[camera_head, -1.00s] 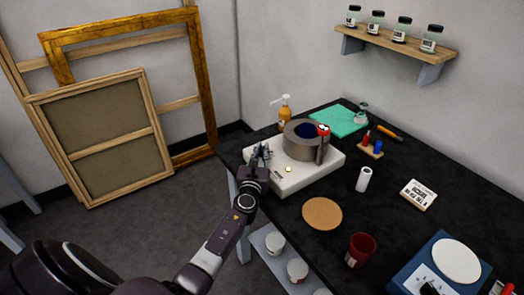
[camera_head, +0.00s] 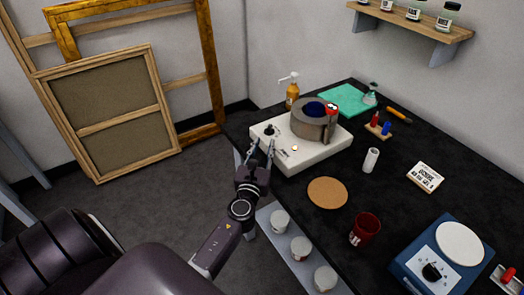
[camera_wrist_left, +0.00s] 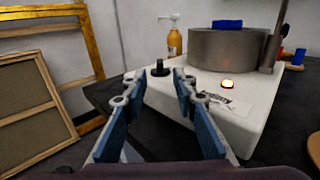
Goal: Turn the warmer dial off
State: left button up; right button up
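The white warmer (camera_head: 318,150) stands on the black table with a grey pot (camera_head: 308,124) on top. Its black dial (camera_head: 269,130) is at the left end of its top, and a small lit lamp (camera_head: 295,148) glows nearer its front. In the left wrist view the dial (camera_wrist_left: 160,68) stands up beyond the fingertips, with the lit lamp (camera_wrist_left: 227,84) to the right. My left gripper (camera_head: 262,149) is open and empty at the warmer's front left edge, just short of the dial. In the left wrist view its fingers (camera_wrist_left: 156,88) are spread apart. My right gripper is not in view.
An amber pump bottle (camera_head: 292,94) stands behind the warmer. A cork mat (camera_head: 328,193), a dark red cup (camera_head: 365,229) and a blue device with a white plate (camera_head: 411,264) lie to the right. White-lidded jars (camera_head: 301,247) stand on a lower shelf.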

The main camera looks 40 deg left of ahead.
pick_arm(q)
jog(key=shift+v, duration=1.25)
jog(key=shift+t+h, duration=0.7)
jog(key=shift+h, duration=0.1)
jog(key=w+d+r, duration=0.1)
jog(key=r, duration=0.1)
jog(key=w+d+r+p, duration=0.1)
jog(key=w+r, duration=0.1)
jog(key=w+d+r, duration=0.2)
jog(key=r, duration=0.1)
jog(key=shift+r, duration=0.1)
jog(key=w+d+r+h+p, duration=0.2)
jog(key=w+d+r, duration=0.1)
jog(key=d+r, duration=0.1)
jog(key=g+y+p, duration=0.2)
jog(key=g+p, duration=0.1)
jog(key=g, duration=0.2)
send_near(269, 126)
jog(key=w, duration=0.1)
jog(key=shift+g, duration=0.3)
jog(key=shift+x, duration=4.05)
